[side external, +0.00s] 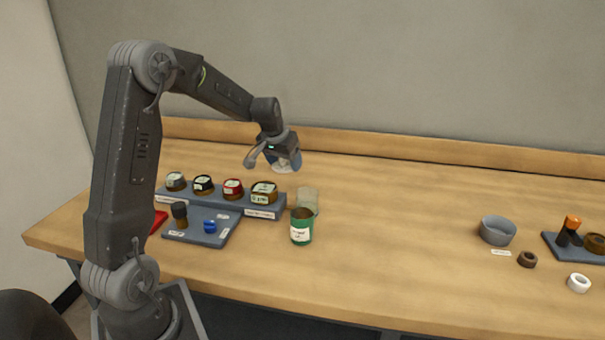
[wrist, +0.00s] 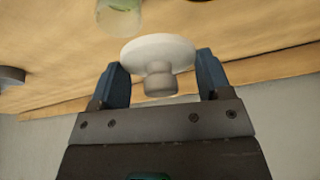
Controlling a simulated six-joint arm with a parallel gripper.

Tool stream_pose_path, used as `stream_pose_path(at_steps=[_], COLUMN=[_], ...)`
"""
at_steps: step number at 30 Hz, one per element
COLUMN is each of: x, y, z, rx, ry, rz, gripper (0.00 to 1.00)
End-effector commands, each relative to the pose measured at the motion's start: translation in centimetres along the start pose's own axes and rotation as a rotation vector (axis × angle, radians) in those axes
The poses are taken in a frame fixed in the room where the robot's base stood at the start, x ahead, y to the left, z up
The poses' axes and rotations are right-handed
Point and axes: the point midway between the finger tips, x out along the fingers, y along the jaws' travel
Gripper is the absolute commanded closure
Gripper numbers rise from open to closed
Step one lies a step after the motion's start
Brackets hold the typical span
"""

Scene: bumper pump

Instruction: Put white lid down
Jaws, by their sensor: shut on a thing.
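The white lid (wrist: 158,52) is a round disc with a short knob, and it sits between the two blue fingers of my gripper (wrist: 161,75) in the wrist view. My gripper is shut on the lid. In the side view my gripper (side external: 283,158) is above the back part of the table, and the lid is mostly hidden by the fingers there. A clear glass jar (side external: 309,196) stands on the table below and slightly right of my gripper; it also shows at the top of the wrist view (wrist: 118,18).
A green tin (side external: 301,232) stands in front of the jar. A grey rack (side external: 226,203) with several small jars is left of it, beside a grey tray (side external: 195,237). A grey bowl (side external: 497,231) and a white ring (side external: 579,283) are at right. The middle table is clear.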

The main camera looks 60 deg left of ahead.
Motion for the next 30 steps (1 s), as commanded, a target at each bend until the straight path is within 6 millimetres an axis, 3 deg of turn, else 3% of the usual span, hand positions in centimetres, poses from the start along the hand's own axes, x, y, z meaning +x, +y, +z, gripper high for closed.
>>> stream_pose_path(at_steps=[6,12,20,30], x=[-2.8,-3.7,-2.8,-1.3], y=[-3.4,-4.6,-4.3,-3.0], z=[0.7,1.4,4.0,9.0], rx=[-0.003,0.02,0.224,0.663], ry=[0.002,-0.002,-0.002,0.001], rz=[-0.001,0.01,0.095,0.276], gripper=[0.51,0.51,0.51,0.51])
